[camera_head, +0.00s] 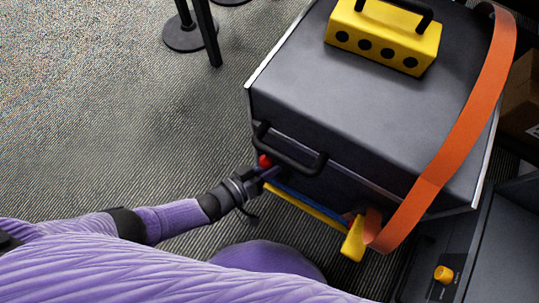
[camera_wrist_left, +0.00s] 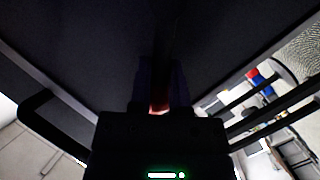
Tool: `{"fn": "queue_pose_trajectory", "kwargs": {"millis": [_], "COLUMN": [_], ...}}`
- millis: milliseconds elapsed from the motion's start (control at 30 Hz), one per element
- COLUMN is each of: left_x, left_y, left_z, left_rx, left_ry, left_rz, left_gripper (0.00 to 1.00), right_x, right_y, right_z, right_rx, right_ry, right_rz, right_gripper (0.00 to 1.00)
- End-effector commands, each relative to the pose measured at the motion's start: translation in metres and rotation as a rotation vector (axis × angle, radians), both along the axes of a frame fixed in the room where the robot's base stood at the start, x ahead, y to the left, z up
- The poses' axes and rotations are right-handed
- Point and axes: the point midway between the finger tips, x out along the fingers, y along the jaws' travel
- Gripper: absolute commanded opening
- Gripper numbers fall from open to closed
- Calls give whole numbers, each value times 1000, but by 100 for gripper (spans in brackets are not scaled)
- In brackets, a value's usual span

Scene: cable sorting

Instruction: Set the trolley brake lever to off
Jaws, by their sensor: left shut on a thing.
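The trolley (camera_head: 300,80) is a large dark grey box with a black handle (camera_head: 290,150) on its near side. A lever with a red knob (camera_head: 265,160) shows beside the handle's left end; I take it to be the brake lever. My left gripper (camera_head: 268,173) is at this lever and shut on it, just below the red knob. In the left wrist view a red part (camera_wrist_left: 159,103) shows between the dark fingers. The lever's shaft and any off marking are hidden or too dark to read. My right gripper is not in view.
A yellow box with round holes (camera_head: 380,38) stands on the trolley. An orange strap (camera_head: 450,150) hangs over its right side. A yellow bar (camera_head: 310,211) runs low along the front. A panel with a yellow knob (camera_head: 443,273) is at lower right. The floor at left is mostly clear.

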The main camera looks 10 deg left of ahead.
Motion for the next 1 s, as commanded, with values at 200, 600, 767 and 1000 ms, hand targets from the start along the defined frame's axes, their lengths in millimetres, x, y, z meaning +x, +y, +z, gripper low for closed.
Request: {"fn": "queue_pose_trajectory", "kwargs": {"millis": [200,600,767,1000], "left_x": [-1,0,0,-6], "left_y": [0,0,0,5], "left_z": [-1,0,0,3], "left_rx": [2,0,0,1], "left_ry": [2,1,1,-2], "left_rz": [-1,-1,-1,0], "left_gripper": [0,58,58,58], "right_x": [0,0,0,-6], "right_y": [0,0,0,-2], "right_z": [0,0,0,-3], "right_rx": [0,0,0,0], "right_ry": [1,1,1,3], "right_rz": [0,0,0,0], "right_gripper": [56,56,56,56]}}
